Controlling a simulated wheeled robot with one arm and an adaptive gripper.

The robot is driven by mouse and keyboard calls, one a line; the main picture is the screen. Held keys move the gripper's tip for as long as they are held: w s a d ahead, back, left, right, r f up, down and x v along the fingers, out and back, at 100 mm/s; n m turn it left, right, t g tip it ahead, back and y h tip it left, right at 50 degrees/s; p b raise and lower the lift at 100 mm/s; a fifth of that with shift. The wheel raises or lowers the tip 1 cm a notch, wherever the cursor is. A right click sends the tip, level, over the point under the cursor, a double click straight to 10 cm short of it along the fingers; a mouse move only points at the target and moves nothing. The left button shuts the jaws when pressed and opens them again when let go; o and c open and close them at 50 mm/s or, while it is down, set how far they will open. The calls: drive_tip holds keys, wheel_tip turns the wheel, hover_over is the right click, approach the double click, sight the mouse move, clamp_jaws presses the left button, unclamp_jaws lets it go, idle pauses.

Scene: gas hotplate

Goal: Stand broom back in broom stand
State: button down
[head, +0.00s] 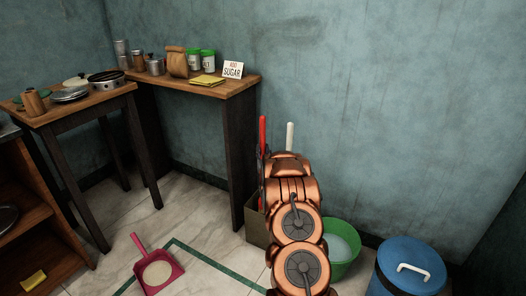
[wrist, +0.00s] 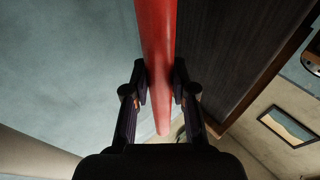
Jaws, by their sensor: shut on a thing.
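The broom's red handle (head: 262,133) stands nearly upright beside the wooden table's right leg in the head view. In the wrist view the red handle (wrist: 158,40) runs between the two black fingers of my gripper (wrist: 160,82), which is shut on it. One rounded end of the handle shows just past the fingers. In the head view my copper-coloured arm hides most of my gripper and the broom's lower part. A brown box (head: 256,228), which looks like the broom stand, is on the floor below the handle. I cannot tell whether the broom's lower end is in it.
A white stick (head: 290,136) stands behind my arm. A green bucket (head: 341,248) and a blue lidded bin (head: 408,270) are to the right. A pink dustpan (head: 157,270) lies on the floor at left. A wooden table (head: 238,85) with jars stands against the wall.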

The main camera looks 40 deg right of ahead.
drive_tip(key=c, duration=0.9)
unclamp_jaws()
drive_tip(key=shift+f, duration=0.15)
drive_tip(key=shift+o, duration=0.2)
drive_tip(key=shift+s+a+f, duration=0.2)
drive_tip(key=shift+s+a, duration=0.15)
drive_tip(key=shift+s, duration=0.15)
drive_tip(key=v, duration=1.1)
drive_tip(key=shift+r, duration=0.15)
